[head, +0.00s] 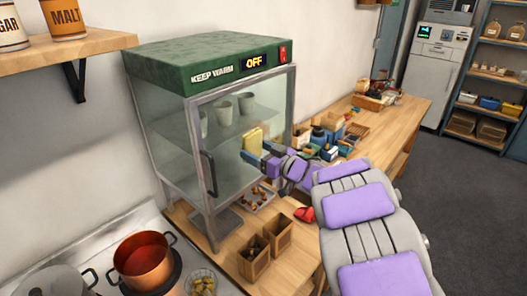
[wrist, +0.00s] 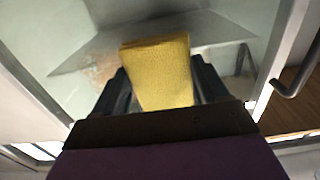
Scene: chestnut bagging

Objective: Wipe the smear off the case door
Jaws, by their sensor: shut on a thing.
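The keep-warm case (head: 210,75) has a green top with an "OFF" display. Its glass door (head: 228,158) is shut, with a dark handle (head: 208,172) on the left side in the head view. A faint brownish smear (wrist: 104,68) shows on the glass to the left of the cloth. I cannot tell whether the cloth touches the glass.
White cups (head: 223,113) stand on the shelf inside the case. A tray of chestnuts (head: 258,199) and two wooden boxes (head: 266,248) are on the counter below. A copper pot (head: 143,262) sits on the stove at lower left. Boxes and jars crowd the counter right of the case.

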